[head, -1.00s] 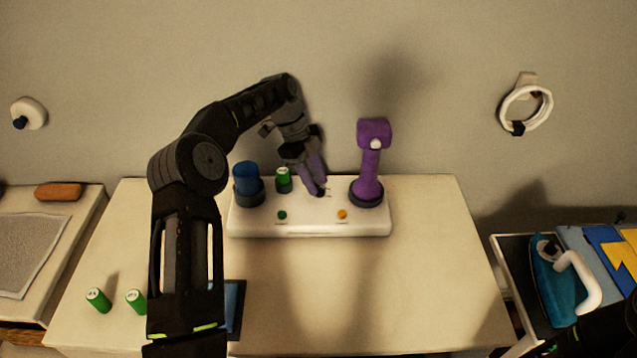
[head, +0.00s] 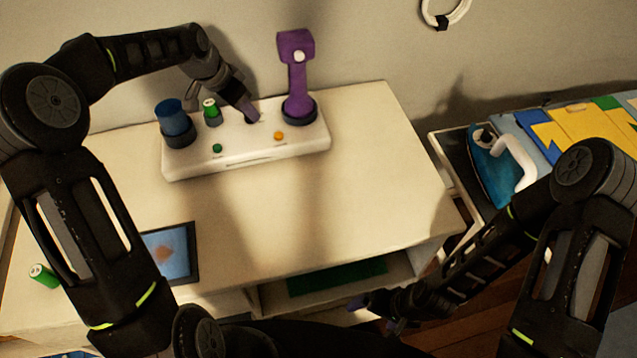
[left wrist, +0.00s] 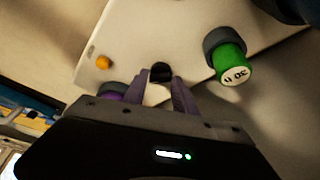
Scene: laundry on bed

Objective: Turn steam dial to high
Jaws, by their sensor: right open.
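A small black dial (left wrist: 160,72) sits on the white base unit (head: 300,145), between the green cylinder and the purple post. Tiny marks beside it are too small to read. My left gripper (head: 252,115) reaches down onto the dial from the upper left. The dial is mostly hidden by the fingers in the head view. My right gripper (head: 380,308) is open and empty, low over the front edge of the table.
The base carries a blue cup (head: 172,118), a green cylinder (head: 211,108), a purple post (head: 297,80), and green and orange buttons (head: 279,136). A tablet (head: 172,254) lies at the front. A teal iron (head: 490,165) stands at right. The table's middle is clear.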

